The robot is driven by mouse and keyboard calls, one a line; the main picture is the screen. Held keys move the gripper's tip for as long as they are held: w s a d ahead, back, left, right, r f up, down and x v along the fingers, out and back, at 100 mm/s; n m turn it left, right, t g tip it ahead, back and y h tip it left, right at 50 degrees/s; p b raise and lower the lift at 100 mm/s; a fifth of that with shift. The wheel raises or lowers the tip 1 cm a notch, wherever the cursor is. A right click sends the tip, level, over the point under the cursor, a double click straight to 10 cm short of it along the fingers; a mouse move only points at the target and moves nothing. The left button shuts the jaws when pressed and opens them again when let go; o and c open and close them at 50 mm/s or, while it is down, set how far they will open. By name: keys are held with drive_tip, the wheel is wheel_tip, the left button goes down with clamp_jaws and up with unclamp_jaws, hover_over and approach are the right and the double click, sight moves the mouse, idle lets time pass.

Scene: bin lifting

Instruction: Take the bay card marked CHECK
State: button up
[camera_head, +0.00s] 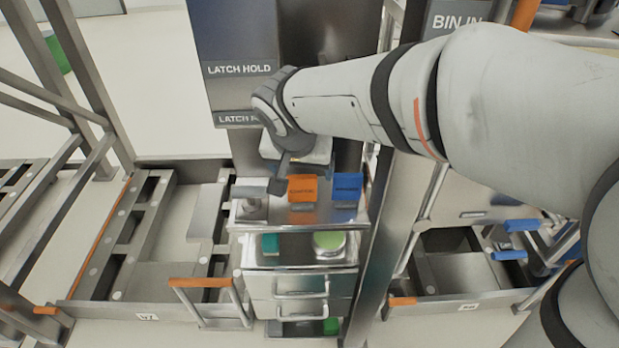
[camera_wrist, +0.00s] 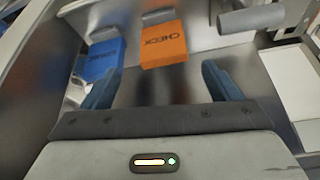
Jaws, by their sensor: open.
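The orange bay card marked CHECK (camera_wrist: 163,44) stands in a small metal holder, at the top middle of the wrist view. It also shows in the head view as an orange card (camera_head: 302,188) on top of the metal cabinet, its print too small to read there. My gripper (camera_wrist: 158,88) is open and empty, its two blue-grey fingers apart. The card is beyond the fingertips, roughly in line with the gap, not between them. In the head view my arm hides most of the gripper (camera_head: 287,182) above the cabinet's back edge.
A blue card (camera_head: 347,187) stands just right of the orange one and shows left of it in the wrist view (camera_wrist: 102,58). A grey cylindrical part (camera_wrist: 250,19) is close beside the orange card. The cabinet (camera_head: 258,285) has drawers with handles below; metal frames stand either side.

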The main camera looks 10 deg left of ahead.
sight(302, 177)
drive_tip(key=x, duration=0.5)
drive_tip(key=shift+w+a+f+b, duration=0.25)
drive_tip(key=shift+w+b, duration=0.05)
drive_tip(key=shift+b, duration=0.1)
drive_tip(key=shift+c, duration=0.5)
drive_tip(key=c, duration=1.2)
drive_tip(key=shift+c, duration=0.2)
drive_tip(key=shift+r, duration=0.15)
